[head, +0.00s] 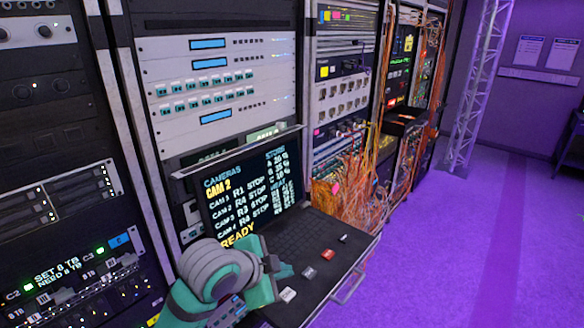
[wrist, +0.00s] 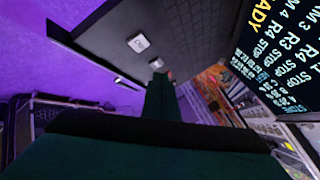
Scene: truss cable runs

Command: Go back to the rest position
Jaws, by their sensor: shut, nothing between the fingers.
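My gripper (head: 286,270) is in the lower middle of the head view, at the end of my grey and teal arm. It is over the near left part of a pull-out console tray (head: 330,285). In the wrist view, my gripper (wrist: 161,84) is a dark teal strip with its fingers together and nothing held. The console screen (head: 250,190) stands open behind the tray and shows camera lines and READY. My arm hides the screen's lower left corner and part of the tray.
The tray carries a white button (head: 288,294), a grey button (head: 308,272), a red button (head: 327,255) and a dark keyboard (head: 298,240). Equipment racks (head: 215,90) line the left and middle. Orange cables (head: 350,180) hang beyond the screen. Purple floor (head: 450,250) is clear at right.

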